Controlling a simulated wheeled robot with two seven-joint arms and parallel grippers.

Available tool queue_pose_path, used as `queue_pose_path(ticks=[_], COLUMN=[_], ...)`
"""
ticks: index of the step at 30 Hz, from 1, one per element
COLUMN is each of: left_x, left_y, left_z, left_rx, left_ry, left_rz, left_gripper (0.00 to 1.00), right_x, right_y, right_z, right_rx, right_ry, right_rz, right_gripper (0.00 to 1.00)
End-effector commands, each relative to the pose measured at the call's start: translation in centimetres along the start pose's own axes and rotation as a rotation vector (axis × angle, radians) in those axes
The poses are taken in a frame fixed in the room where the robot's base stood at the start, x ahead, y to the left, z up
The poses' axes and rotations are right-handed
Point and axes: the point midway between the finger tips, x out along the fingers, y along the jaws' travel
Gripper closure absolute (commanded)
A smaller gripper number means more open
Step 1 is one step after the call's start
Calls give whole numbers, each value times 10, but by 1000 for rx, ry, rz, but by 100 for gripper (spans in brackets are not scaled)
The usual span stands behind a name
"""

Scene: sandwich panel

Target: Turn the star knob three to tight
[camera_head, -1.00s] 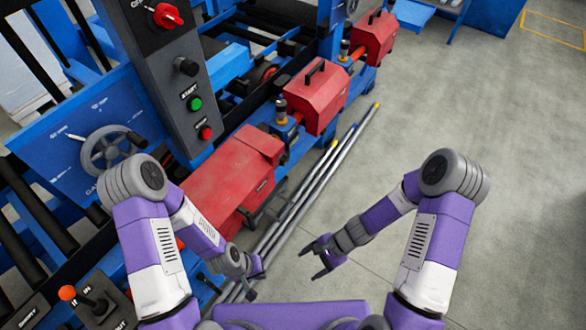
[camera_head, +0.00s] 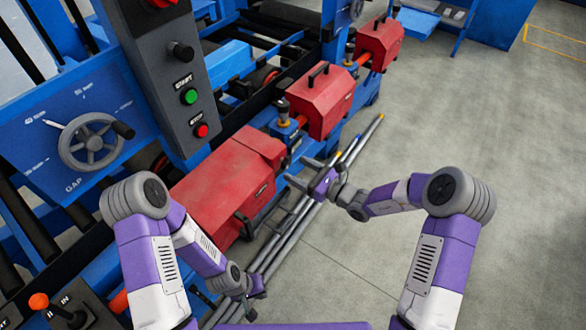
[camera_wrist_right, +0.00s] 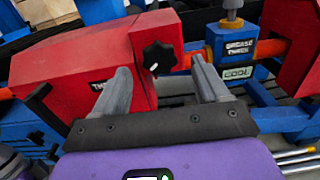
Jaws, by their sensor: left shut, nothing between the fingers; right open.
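The black star knob (camera_wrist_right: 158,57), with a small white mark low on its face, sits on the end of a red box (camera_wrist_right: 85,65) in the right wrist view. The box's label starts with "TH"; a finger covers the rest. My right gripper (camera_wrist_right: 160,72) is open, its fingers appearing either side of the knob but not visibly touching it. In the head view my right gripper (camera_head: 304,172) is by the end of the nearest red box (camera_head: 225,185); I cannot make out the knob there. My left gripper (camera_head: 258,290) is shut and empty, low down.
A blue block (camera_wrist_right: 235,45) marked "grease point" stands beside the knob on the orange pipe (camera_wrist_right: 272,48). Another red box (camera_head: 322,100) is farther along. Long metal rods (camera_head: 290,235) lie below. The grey floor (camera_head: 450,120) to the right is clear.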

Motion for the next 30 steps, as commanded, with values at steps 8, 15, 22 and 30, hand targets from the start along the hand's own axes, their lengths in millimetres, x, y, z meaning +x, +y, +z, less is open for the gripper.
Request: queue_pose_path(ticks=[8,15,22,30], left_x=[5,5,5,4], left_y=[-2,-2,-2,-2], left_z=[0,0,0,0], left_rx=[0,0,0,0], left_ry=[0,0,0,0], left_rz=[0,0,0,0], left_gripper=[100,100,100,100], right_x=[26,27,26,26], right_y=[0,0,0,0], right_z=[-1,-1,-1,-1], right_rx=[-1,0,0,4], right_ry=[2,3,3,3], right_rz=[1,1,1,1], right_gripper=[26,26,58,80])
